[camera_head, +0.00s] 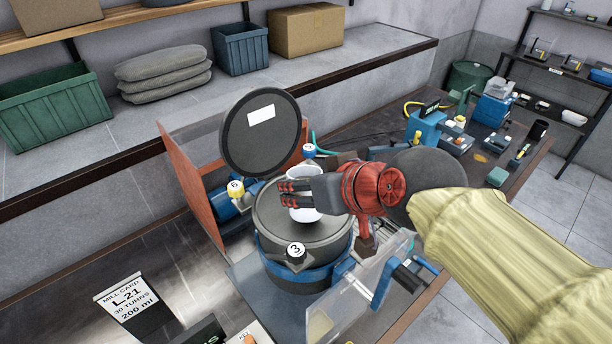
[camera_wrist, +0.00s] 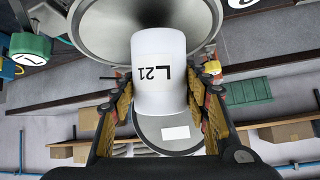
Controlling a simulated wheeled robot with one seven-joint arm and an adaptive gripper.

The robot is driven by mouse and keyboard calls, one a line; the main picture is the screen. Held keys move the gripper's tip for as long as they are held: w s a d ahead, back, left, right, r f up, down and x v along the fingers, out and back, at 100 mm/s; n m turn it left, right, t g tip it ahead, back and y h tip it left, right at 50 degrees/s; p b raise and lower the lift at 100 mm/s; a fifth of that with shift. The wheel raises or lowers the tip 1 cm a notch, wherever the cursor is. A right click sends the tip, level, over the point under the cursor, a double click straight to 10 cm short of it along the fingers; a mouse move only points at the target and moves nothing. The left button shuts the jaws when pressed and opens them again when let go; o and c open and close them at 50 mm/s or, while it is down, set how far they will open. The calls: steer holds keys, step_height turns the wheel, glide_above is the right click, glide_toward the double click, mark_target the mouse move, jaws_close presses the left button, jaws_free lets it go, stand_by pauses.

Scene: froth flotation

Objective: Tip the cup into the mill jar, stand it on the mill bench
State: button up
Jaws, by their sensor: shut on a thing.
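The white cup (camera_head: 304,212) is in my gripper (camera_head: 298,194), over the round dark top of the mill jar (camera_head: 297,272). In the wrist view the cup (camera_wrist: 158,92) carries a label reading L21 and sits between my two fingers (camera_wrist: 159,95), which press on its sides. Its mouth and contents are not visible, and I cannot tell its exact tilt. The jar is a dark drum with a blue band. A dark round lid (camera_head: 262,150) with a blank white label stands upright behind it. The mill bench (camera_head: 160,255) extends to the left.
A clear panel (camera_head: 350,300) stands front right and an orange guard (camera_head: 190,195) at left. A mill card (camera_head: 132,303) reads L-21, 30 turns, 200 ml.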

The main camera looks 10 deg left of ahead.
mark_target(304, 172)
steer(key=shift+s+d+r+m+g+h+p, duration=0.15)
steer(key=shift+g+h+p, duration=0.45)
steer(key=shift+p, duration=2.1)
steer(key=shift+s+a+r+m+g+h+p, duration=0.15)
steer(key=shift+g+p, duration=0.85)
steer(key=shift+p, duration=1.7)
steer(key=g+p, duration=0.1)
steer(key=p, duration=0.4)
steer(key=g+h+p, duration=0.1)
steer(key=g+p, duration=0.1)
steer(key=p, duration=0.3)
steer(key=r+g+h+p, duration=0.1)
steer(key=g+p, duration=0.1)
steer(key=p, duration=0.4)
steer(key=shift+w+r+m, duration=0.1)
steer(key=shift+w+m, duration=0.25)
steer(key=shift+m, duration=0.05)
steer(key=g+p, duration=0.2)
steer(key=p, duration=0.2)
steer(key=w+r+g+h+p, duration=0.1)
steer(key=p, duration=0.3)
steer(key=shift+a+m+g, duration=0.15)
steer(key=shift+m+g, duration=0.25)
steer(key=shift+p, duration=0.6)
steer(key=shift+w+r+g+h+p, duration=0.2)
steer(key=shift+g+h+p, duration=0.15)
steer(key=shift+g+p, duration=0.65)
steer(key=shift+w+a+g+p, duration=0.1)
steer(key=shift+w+g+p, duration=0.05)
steer(key=shift+g+p, duration=0.25)
